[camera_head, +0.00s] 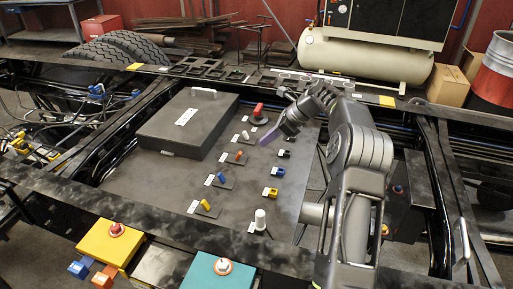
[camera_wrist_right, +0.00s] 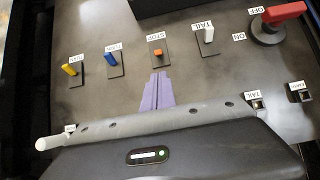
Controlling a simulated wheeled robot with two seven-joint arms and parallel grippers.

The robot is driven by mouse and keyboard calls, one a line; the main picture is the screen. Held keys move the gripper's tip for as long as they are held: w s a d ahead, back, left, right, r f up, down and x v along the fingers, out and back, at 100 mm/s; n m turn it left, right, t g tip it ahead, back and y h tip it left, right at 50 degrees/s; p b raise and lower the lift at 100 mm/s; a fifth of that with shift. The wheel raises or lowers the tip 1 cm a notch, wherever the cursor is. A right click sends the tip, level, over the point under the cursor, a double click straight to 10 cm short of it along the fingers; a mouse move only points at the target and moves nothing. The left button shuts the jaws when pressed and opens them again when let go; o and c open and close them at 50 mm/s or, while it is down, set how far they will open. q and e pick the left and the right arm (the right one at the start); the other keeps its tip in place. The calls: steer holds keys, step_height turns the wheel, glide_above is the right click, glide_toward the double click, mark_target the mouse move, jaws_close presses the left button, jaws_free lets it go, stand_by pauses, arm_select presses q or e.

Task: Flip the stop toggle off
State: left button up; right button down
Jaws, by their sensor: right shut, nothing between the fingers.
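The stop toggle (camera_head: 239,154) is a small orange lever on a dark plate with a white label, in the left row of toggles on the grey panel (camera_head: 180,172). In the right wrist view the stop toggle (camera_wrist_right: 158,52) stands just beyond the fingertips, under its STOP label. My right gripper (camera_head: 264,142) has purple fingers that are shut and empty, to the right of the toggle. In the wrist view the right gripper (camera_wrist_right: 160,74) points at the toggle, with a small gap seeming to show between them. My left gripper is not in view.
Beside the stop toggle are a white toggle (camera_wrist_right: 208,34) and a blue toggle (camera_wrist_right: 112,59). A yellow toggle (camera_wrist_right: 69,69) and a red rotary switch (camera_wrist_right: 283,14) stand farther out. A raised dark box (camera_head: 187,124) lies left of the row. A white knob (camera_head: 260,220) stands near the front.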

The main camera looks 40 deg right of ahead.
mark_target(241, 153)
steer(key=p+x, duration=0.1)
steer(key=x, duration=0.8)
steer(key=shift+w+a+f+p, duration=0.1)
steer(key=shift+a+f+p, duration=0.1)
steer(key=shift+p, duration=0.1)
steer(key=shift+w+a+r+p, duration=0.1)
steer(key=shift+w+r+p, duration=0.1)
steer(key=shift+r+p, duration=0.15)
steer(key=shift+w+a+r+p, duration=0.2)
steer(key=shift+w+r+p, duration=0.1)
steer(key=shift+p, duration=0.1)
steer(key=shift+w+a+r+p, duration=0.25)
steer(key=shift+w+p, duration=0.05)
steer(key=shift+w, duration=0.05)
steer(key=shift+f, duration=0.1)
steer(key=shift+r+p, duration=0.6)
steer(key=shift+r, duration=0.25)
